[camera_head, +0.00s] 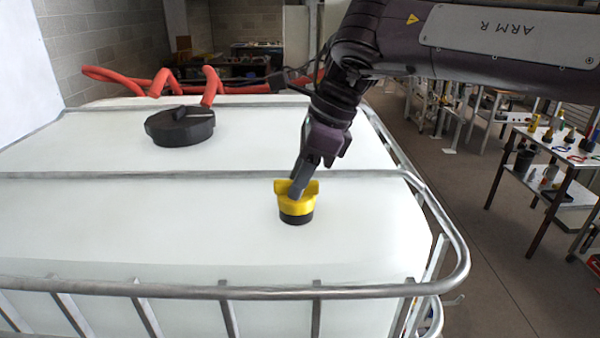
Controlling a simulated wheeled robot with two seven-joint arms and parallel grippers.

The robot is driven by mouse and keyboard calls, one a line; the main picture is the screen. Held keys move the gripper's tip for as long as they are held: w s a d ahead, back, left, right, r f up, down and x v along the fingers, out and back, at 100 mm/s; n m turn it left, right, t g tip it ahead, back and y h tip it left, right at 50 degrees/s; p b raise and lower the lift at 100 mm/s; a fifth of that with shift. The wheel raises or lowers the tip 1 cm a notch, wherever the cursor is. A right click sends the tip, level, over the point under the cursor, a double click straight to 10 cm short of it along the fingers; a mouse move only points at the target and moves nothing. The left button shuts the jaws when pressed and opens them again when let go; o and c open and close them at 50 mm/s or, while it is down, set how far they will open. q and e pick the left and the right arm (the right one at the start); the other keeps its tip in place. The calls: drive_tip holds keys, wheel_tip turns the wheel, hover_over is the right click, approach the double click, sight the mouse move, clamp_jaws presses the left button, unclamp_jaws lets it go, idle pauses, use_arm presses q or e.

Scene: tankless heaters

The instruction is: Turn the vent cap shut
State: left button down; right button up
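The yellow vent cap (296,207) sits on a short black base on top of the white tank (150,230), right of its middle. My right gripper (298,189) comes down from above onto the cap. Its dark fingers are at the cap's raised yellow grip and overlap it in the picture. The finger gap is hidden from this angle, so I cannot tell whether they are closed on the grip. My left gripper is out of view.
A metal cage rail (200,291) runs along the tank's front, and another bar crosses its top behind the cap. A large black lid (180,126) and a red hose (155,82) lie farther back. Shelves with tools (560,150) stand at the right, beyond open floor.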

clamp_jaws()
drive_tip(key=m+t, duration=0.1)
drive_tip(key=m, duration=0.3)
drive_tip(key=shift+s+m+t+b, duration=0.15)
drive_tip(key=shift+m+t+b, duration=0.15)
drive_tip(key=shift+t+b, duration=0.1)
drive_tip(key=m, duration=0.2)
drive_tip(key=m+t+h, duration=0.1)
drive_tip(key=m, duration=0.1)
drive_tip(key=shift+s+a+m, duration=0.1)
drive_tip(key=shift+a+m, duration=0.05)
drive_tip(key=shift+m, duration=0.15)
drive_tip(key=m+h, duration=0.1)
drive_tip(key=m, duration=0.1)
drive_tip(key=m+t, duration=0.1)
drive_tip(key=m, duration=0.1)
drive_tip(key=shift+a+r+h, duration=0.1)
drive_tip(key=shift+r+h, duration=0.05)
drive_tip(key=shift+h, duration=0.25)
drive_tip(key=shift+a+m+t+h+p, duration=0.15)
drive_tip(key=shift+m+h, duration=0.25)
drive_tip(key=shift+m, duration=0.65)
drive_tip(key=shift+d+m+t+h+p, duration=0.15)
drive_tip(key=shift+m+h+p, duration=0.2)
drive_tip(key=shift+m, duration=0.7)
